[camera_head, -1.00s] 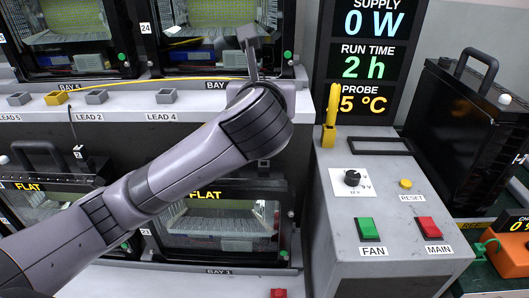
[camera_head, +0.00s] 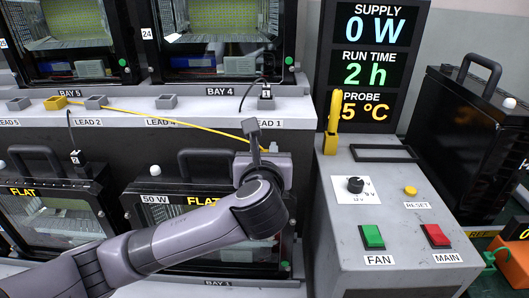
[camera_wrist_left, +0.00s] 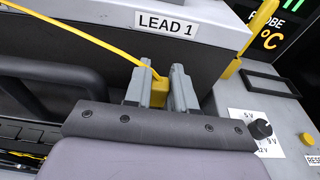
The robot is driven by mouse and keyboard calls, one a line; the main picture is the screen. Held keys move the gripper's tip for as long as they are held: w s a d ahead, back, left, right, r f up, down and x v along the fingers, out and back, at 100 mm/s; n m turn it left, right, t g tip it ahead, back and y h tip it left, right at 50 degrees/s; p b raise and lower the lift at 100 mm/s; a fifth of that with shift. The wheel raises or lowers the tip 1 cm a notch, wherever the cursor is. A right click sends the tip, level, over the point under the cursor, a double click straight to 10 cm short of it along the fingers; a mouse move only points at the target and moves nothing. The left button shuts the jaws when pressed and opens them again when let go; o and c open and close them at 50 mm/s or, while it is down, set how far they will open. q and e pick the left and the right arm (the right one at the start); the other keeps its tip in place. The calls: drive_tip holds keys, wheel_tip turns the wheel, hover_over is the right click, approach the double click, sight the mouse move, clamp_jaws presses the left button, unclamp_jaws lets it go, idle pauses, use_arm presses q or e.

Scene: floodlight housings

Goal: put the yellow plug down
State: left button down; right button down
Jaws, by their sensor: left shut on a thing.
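The yellow plug (camera_wrist_left: 159,95) shows between the two grey fingers of my left gripper (camera_wrist_left: 162,84) in the left wrist view. The gripper is shut on it. In the head view my left gripper (camera_head: 275,147) is in front of the grey shelf face, just below the LEAD 1 label (camera_head: 266,124), and the plug is hidden or too small to make out there. My right gripper is not in view.
Grey sockets (camera_head: 166,102) line the ledge; a black plug marked 1 (camera_head: 266,101) stands in one. Housings with black handles (camera_head: 215,160) sit below.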

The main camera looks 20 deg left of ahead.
use_arm(q)
drive_tip(key=shift+f, duration=0.15)
drive_tip(key=shift+f, duration=0.35)
drive_tip(key=c, duration=0.9)
unclamp_jaws()
drive_tip(key=shift+f, duration=0.1)
drive_tip(key=shift+c, duration=0.2)
